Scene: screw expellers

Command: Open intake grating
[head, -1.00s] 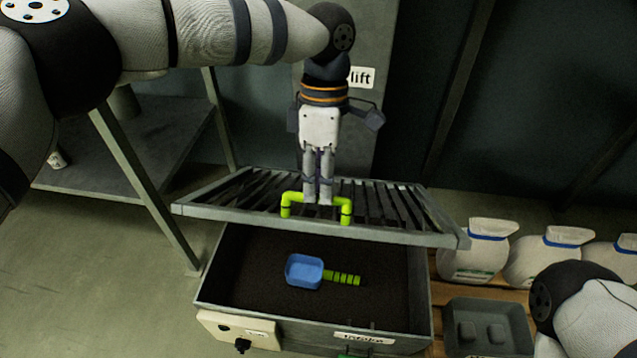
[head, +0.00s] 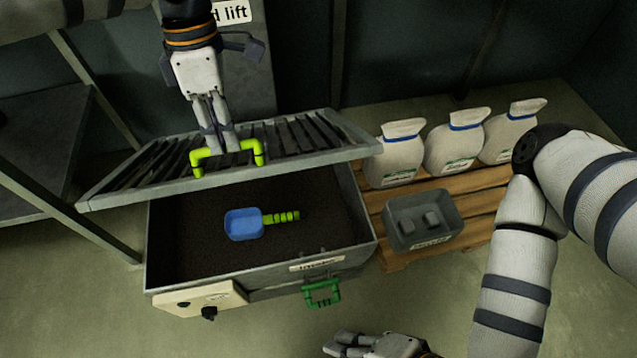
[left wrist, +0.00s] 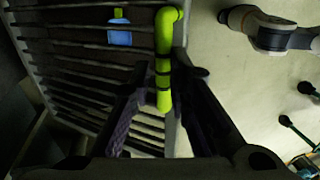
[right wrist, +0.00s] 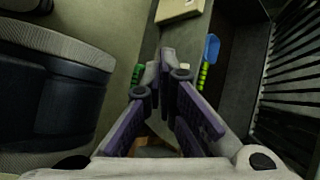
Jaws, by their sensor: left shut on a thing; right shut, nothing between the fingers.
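The intake grating (head: 300,150) is a grey slatted frame, raised and tilted above the intake box (head: 362,228). Its yellow-green handle (head: 258,153) is at the front edge. My left gripper (head: 222,150) is shut on this handle; the handle also shows between the fingers in the left wrist view (left wrist: 163,60). The box is uncovered at the front, with dark material and a blue scoop (head: 243,224) with a green grip inside. My right gripper (head: 340,346) is shut and empty, low in front of the box; its fingers (right wrist: 168,75) meet in the right wrist view.
A metal table (head: 40,150) stands at left.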

